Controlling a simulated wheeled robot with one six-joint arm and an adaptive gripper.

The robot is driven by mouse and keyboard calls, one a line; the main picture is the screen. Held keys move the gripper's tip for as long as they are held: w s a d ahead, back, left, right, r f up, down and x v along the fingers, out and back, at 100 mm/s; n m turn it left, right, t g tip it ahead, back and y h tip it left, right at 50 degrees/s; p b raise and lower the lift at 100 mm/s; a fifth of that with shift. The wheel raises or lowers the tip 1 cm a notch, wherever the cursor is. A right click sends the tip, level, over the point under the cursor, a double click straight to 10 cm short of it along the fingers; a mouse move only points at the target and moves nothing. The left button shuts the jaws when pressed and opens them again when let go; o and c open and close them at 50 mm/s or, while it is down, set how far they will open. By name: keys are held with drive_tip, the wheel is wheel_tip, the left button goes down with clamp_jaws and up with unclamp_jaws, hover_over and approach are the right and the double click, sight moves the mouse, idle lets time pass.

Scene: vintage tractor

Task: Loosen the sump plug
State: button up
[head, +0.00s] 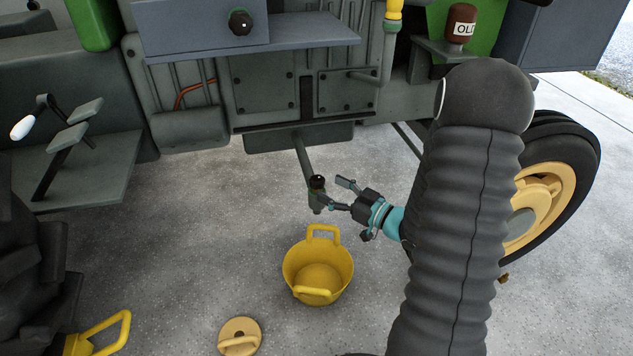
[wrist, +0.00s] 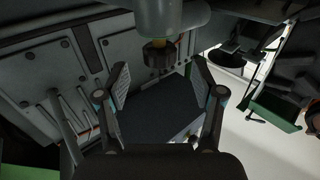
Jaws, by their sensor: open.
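The sump plug appears to be the dark, ridged round knob (wrist: 158,55) with a brassy neck, under a grey pipe end (wrist: 170,15) in the wrist view. My gripper (head: 331,192) is open just right of the pipe end. In the wrist view its two fingers (wrist: 160,72) stand either side of the knob, with gaps. I cannot tell whether the lower finger touches the fitting in the head view.
A yellow two-handled tub (head: 318,262) stands on the concrete below the pipe end. A round tan lid with a handle (head: 240,338) lies in front. Tractor panels hang above; a yellow-rimmed wheel (head: 545,190) is at right. Grey steps with pedals (head: 75,135) are at left.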

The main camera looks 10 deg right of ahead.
sight(324, 185)
drive_tip(key=shift+x, duration=2.65)
drive_tip(key=shift+c, duration=0.3)
drive_tip(key=c, duration=1.1)
